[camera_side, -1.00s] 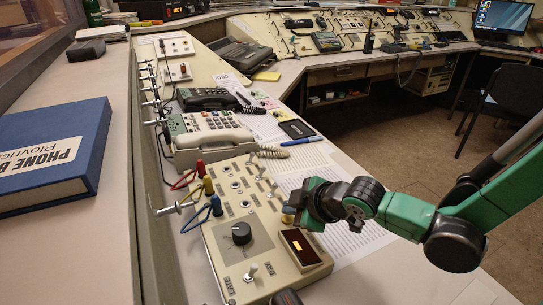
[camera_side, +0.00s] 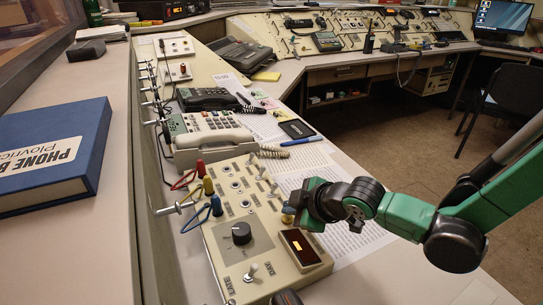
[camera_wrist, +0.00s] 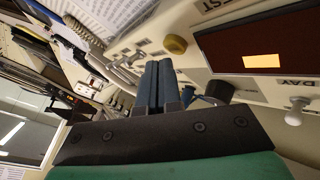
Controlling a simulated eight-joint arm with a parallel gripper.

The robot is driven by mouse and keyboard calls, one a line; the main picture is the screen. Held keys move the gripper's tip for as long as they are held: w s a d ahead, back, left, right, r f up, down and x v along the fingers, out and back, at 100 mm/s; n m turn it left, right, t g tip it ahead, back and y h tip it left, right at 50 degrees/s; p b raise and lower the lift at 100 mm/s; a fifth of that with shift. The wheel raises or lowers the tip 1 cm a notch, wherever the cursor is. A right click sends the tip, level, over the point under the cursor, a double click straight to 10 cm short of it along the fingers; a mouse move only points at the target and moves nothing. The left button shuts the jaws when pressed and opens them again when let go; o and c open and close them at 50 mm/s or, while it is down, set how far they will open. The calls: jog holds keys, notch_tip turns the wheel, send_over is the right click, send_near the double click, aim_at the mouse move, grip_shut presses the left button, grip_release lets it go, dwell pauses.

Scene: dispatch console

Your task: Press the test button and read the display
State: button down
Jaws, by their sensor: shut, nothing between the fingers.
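The test button (camera_wrist: 175,44) is a small yellow knob on the cream panel, near a "TEST" label in the wrist view. In the side view the button (camera_side: 288,212) shows close beside my gripper's tip. The display (camera_wrist: 262,46) is a dark red window with one lit orange block; no digits are legible. It also shows in the side view (camera_side: 300,248), in front of my gripper. My gripper (camera_wrist: 158,66) is shut and empty, its two dark blue fingers together, tips just short of the button in the picture. I cannot tell whether they touch. The gripper (camera_side: 298,203) hangs over the panel's right edge.
The panel has a black knob (camera_side: 241,233), several toggle switches and colored plugs (camera_side: 216,206). A corded phone (camera_side: 212,142) stands behind it. Papers (camera_side: 345,240) lie on the desk to the right. A blue phone book (camera_side: 50,150) lies on the left ledge.

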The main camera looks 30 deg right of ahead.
jog(key=shift+r, duration=0.1)
jog(key=shift+r, duration=2.95)
jog(key=s+d+r+m+g+h, duration=0.1)
jog(key=s+d+m, duration=0.3)
jog(key=d+m, duration=0.1)
jog(key=s+d+r+m+g, duration=0.1)
jog(key=s+d+m, duration=0.3)
jog(key=d+m, duration=0.2)
jog(key=d, duration=0.2)
jog(key=shift+s+d+r+h, duration=0.25)
jog(key=shift+d+r+h, duration=0.05)
jog(key=shift+r+h, duration=0.1)
